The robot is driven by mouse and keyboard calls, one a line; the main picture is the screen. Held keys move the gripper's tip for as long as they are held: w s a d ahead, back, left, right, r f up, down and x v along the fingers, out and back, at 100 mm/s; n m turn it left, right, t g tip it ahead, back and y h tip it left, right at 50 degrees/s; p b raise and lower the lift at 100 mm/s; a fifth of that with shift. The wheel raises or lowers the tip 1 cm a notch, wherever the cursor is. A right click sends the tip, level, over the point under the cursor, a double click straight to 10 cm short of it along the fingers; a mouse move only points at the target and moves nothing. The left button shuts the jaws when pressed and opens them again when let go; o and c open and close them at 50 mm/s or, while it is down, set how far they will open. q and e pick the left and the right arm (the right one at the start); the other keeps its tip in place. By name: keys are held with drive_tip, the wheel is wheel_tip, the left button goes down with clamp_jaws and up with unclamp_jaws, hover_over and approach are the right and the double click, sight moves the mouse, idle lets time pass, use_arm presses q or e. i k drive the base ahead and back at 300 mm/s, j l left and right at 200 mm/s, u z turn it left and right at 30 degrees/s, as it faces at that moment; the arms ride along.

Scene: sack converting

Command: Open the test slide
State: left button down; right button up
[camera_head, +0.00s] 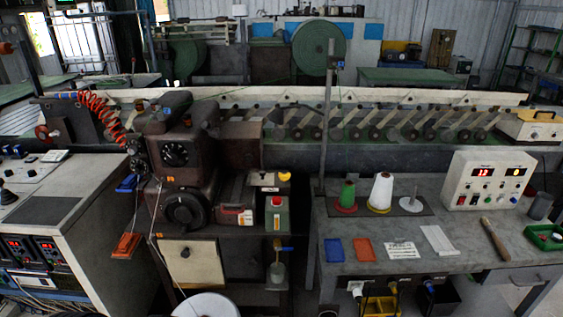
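No part is clearly marked as the test slide, and I cannot tell which one it is. A grey drawer front (524,276) with a handle sits under the right end of the grey workbench (455,262), and it looks shut. A cream box (530,126) with a dark handle on top is at the far right end of the long machine. A white control box (487,180) with a red display, a yellow light and buttons stands on the workbench. Neither of my grippers shows in this view.
The workbench holds a green cone (348,194), a white cone (381,189), a blue tray (334,250), a red tray (365,250) and a wooden-handled brush (495,239). A dark brown sewing machine (185,150) stands left of centre. A thin upright post (326,125) rises beside the bench.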

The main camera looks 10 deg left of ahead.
sight(240, 172)
drive_tip(key=j+u, duration=0.4)
drive_tip(key=i+j+u, duration=0.15)
drive_tip(key=u, duration=0.3)
drive_tip(key=i+j+u, duration=0.1)
drive_tip(key=j+u, duration=0.15)
drive_tip(key=u, duration=0.15)
